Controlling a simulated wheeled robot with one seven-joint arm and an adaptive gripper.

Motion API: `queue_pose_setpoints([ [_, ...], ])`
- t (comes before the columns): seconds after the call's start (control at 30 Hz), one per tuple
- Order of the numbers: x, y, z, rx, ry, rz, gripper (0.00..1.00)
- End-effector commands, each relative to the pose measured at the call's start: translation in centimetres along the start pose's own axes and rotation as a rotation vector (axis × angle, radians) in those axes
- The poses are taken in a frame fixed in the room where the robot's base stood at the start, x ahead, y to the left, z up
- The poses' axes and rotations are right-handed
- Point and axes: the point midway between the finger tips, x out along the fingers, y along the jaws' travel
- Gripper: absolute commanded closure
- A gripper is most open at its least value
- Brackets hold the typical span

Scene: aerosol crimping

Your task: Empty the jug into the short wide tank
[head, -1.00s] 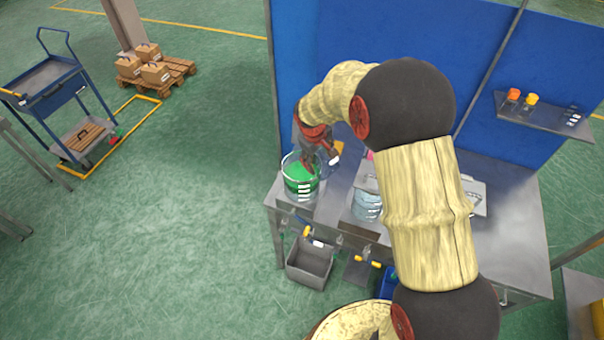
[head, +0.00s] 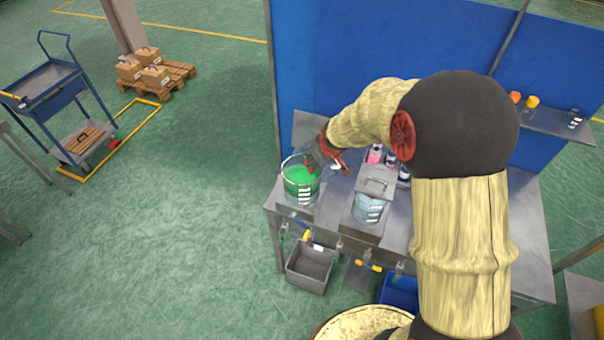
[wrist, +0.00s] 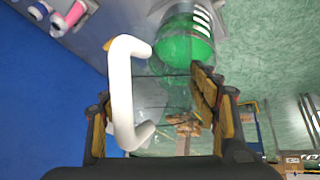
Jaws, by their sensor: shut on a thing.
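My gripper (head: 326,154) is shut on the clear jug (wrist: 172,92), whose white handle (wrist: 122,95) shows large in the wrist view. In the head view, my gripper hides most of the jug, and the white handle (head: 341,167) pokes out beside it. I see no coloured liquid in the jug. A wide clear tank with green liquid (head: 301,190) stands at the table's left end, just left of and below my gripper. It also shows in the wrist view (wrist: 188,40), beyond the jug. Whether the jug is over its rim is hard to tell.
A second clear tank (head: 368,209) with pale liquid and a grey lid stands to the right. Pink and white bottles (head: 376,154) stand behind it. A blue wall (head: 350,50) backs the table. A grey bin (head: 310,267) sits below the front edge.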

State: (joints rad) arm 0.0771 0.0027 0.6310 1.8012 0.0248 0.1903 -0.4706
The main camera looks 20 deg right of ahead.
Motion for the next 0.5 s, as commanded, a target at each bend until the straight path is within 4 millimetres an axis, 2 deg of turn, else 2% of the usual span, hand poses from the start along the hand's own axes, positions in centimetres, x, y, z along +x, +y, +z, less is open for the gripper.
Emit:
queue_pose_setpoints([
  [0.03,0.59,-0.19,0.49,0.003,0.004,-0.002,0.93],
  [0.5,0.20,-0.12,0.33,0.022,0.071,-0.012,0.93],
])
